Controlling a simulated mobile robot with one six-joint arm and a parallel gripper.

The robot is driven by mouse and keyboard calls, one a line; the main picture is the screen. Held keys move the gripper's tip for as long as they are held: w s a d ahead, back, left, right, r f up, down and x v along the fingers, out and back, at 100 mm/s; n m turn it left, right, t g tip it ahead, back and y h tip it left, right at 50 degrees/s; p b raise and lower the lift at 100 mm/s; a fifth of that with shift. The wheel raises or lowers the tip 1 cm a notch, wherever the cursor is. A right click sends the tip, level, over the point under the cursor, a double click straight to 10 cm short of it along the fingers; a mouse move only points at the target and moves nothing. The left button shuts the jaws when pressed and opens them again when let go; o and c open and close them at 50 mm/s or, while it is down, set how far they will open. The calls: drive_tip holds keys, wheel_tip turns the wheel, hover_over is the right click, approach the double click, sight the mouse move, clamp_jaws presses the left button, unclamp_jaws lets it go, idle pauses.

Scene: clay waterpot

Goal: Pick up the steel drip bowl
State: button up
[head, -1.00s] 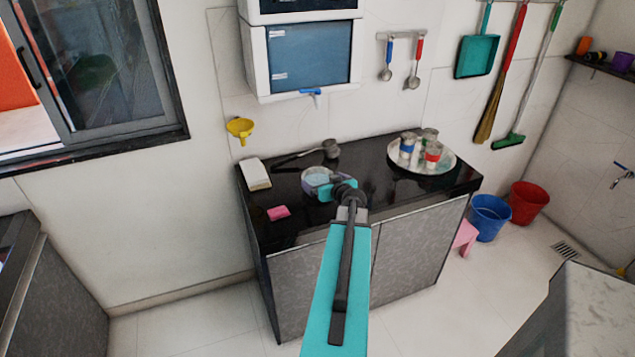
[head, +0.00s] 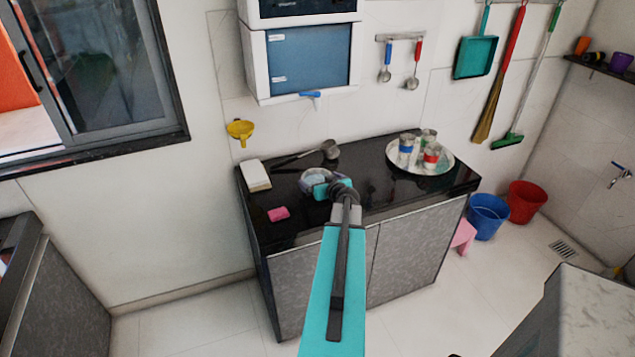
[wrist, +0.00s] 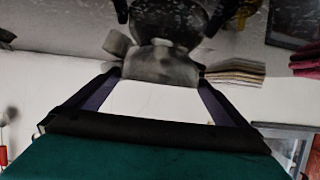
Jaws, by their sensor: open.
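The steel drip bowl (head: 307,178) sits on the black counter, partly hidden behind my gripper. In the wrist view a round, shiny metal shape at the top edge, cut off by the frame, looks like the bowl (wrist: 172,18). My gripper (head: 320,190) is at the bowl's near right side in the head view. In the wrist view the dark jaws of my gripper (wrist: 168,14) stand apart, one at each side of that shape. My gripper is open. I cannot tell whether the jaws touch the bowl.
A grey long-handled metal cup (head: 330,149) lies close behind the bowl. A pale folded stack (head: 255,175) and a pink block (head: 278,214) lie to the left. A round steel tray (head: 437,168) with several banded cups stands to the right. The black counter (head: 375,182) between is clear.

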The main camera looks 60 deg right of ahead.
drive_tip(key=shift+p+x, duration=0.5)
drive_tip(key=shift+x, duration=0.8)
drive_tip(key=shift+c, duration=0.4)
drive_tip(key=c, duration=0.7)
